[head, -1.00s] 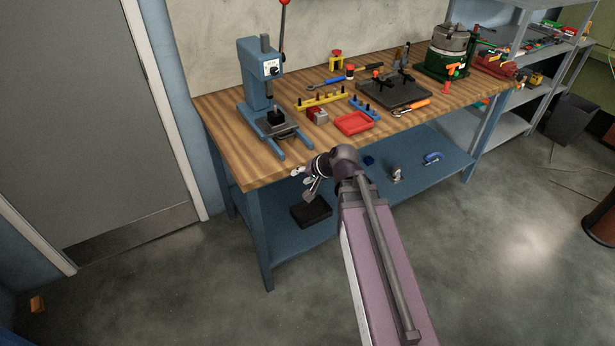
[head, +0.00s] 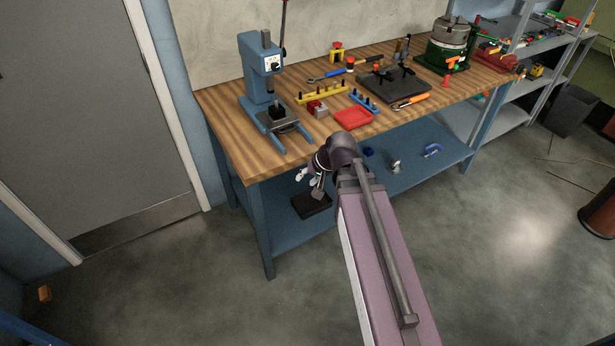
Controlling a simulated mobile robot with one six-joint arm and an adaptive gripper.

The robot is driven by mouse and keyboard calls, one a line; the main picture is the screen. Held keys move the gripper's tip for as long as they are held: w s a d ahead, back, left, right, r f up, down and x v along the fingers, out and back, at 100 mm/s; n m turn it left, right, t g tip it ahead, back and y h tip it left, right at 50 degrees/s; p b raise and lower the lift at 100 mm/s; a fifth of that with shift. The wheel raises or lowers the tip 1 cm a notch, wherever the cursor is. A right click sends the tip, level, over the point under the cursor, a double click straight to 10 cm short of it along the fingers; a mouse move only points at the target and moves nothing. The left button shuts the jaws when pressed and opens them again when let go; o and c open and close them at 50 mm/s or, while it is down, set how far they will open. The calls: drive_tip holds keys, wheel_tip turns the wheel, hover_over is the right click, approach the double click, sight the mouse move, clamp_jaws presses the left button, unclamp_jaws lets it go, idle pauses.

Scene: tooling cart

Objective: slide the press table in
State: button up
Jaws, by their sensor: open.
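The blue arbor press (head: 254,75) stands upright at the left end of the wooden bench (head: 225,128). Its press table (head: 290,127), a dark grey plate, lies low between the two blue base legs, with a black block (head: 277,112) at its back under the ram. My gripper (head: 311,184) is below and in front of the bench's front edge, right of and lower than the press, apart from it. It is open and looks empty. My wrist partly hides it, and the fingertips are small in this view.
A red tray (head: 352,117), a yellow rack (head: 322,94) and a blue rack (head: 364,101) are right of the press. A dark fixture plate (head: 392,86) lies farther right. The lower blue shelf (head: 345,215) holds a black block (head: 312,206). Open floor lies in front.

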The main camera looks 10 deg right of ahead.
drive_tip(key=shift+w, duration=0.1)
drive_tip(key=c, duration=0.3)
drive_tip(key=shift+w+a+f+b, duration=0.1)
drive_tip(key=shift+w+f+b, duration=0.05)
drive_tip(key=shift+b, duration=0.15)
clamp_jaws()
drive_tip(key=w+d+f+m+t+b, duration=0.1)
drive_tip(key=w+d+m+t+b, duration=0.2)
drive_tip(key=w+m+t+b, duration=0.8)
drive_tip(key=shift+w+f+b, duration=0.3)
drive_tip(key=shift+w+b, duration=0.95)
drive_tip(key=shift+w, duration=0.1)
